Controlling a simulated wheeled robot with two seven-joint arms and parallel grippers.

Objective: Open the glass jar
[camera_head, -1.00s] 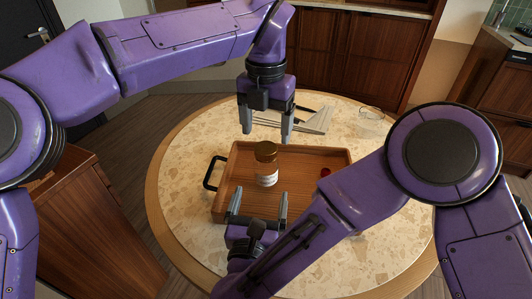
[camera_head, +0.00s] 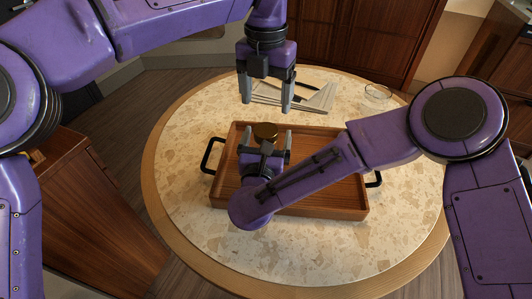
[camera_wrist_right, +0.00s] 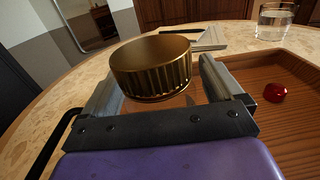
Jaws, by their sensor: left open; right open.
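The glass jar's ribbed gold lid (camera_head: 265,131) shows in the head view, with the body hidden behind my right gripper. The lid (camera_wrist_right: 152,66) is large in the right wrist view, and almost none of the jar below it shows. My right gripper (camera_head: 268,139) is open, its fingers on either side of the jar just under the lid; I cannot tell whether they touch it. In the wrist view its fingers (camera_wrist_right: 160,90) stand wide apart. My left gripper (camera_head: 266,106) is open and empty, pointing down above and behind the lid.
The jar stands in a wooden tray (camera_head: 340,205) with black handles on a round speckled table (camera_head: 180,170). A red round object (camera_wrist_right: 276,92) lies in the tray on the right. A drinking glass (camera_head: 377,92) and flat grey items (camera_head: 318,97) are at the back.

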